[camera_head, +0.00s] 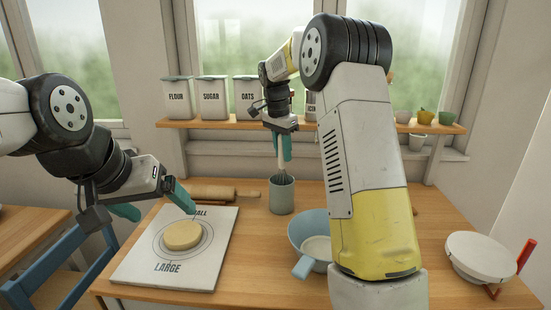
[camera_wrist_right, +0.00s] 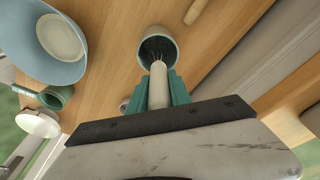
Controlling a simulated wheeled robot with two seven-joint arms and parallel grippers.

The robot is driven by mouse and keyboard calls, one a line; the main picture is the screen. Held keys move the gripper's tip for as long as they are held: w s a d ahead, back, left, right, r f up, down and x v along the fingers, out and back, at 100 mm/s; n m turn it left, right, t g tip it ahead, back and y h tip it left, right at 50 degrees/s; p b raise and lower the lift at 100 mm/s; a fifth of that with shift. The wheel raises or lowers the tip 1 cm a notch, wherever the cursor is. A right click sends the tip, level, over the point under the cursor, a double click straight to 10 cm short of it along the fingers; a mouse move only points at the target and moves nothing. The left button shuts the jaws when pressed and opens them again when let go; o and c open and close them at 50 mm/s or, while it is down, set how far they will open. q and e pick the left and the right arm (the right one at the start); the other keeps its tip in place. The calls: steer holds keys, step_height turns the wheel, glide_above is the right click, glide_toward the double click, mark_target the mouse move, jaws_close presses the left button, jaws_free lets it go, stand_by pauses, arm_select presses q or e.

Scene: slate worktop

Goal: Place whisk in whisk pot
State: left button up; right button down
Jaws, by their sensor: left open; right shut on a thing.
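The whisk (camera_head: 281,152) hangs upright with its pale handle in my right gripper (camera_head: 282,146). It also shows in the right wrist view (camera_wrist_right: 158,85), where the green fingers are shut on the handle. The whisk pot (camera_head: 282,197) is a grey-green cup standing on the worktop below the right gripper. In the right wrist view the whisk's wire end lies inside the opening of the pot (camera_wrist_right: 172,61); how deep it reaches is hidden. My left gripper (camera_head: 153,203) is open and empty, above the left edge of the white board.
A white board (camera_head: 135,270) bears a round of dough (camera_head: 183,235). A rolling pin (camera_head: 212,192) lies behind it. A blue pan (camera_head: 308,228) stands right of the pot, partly behind my right arm. A shelf (camera_head: 215,123) with canisters runs behind.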

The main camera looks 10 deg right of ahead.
mark_target(282, 169)
steer(key=shift+f, duration=1.05)
steer(key=shift+f, duration=0.2)
steer(key=c, duration=1.2)
jaws_free()
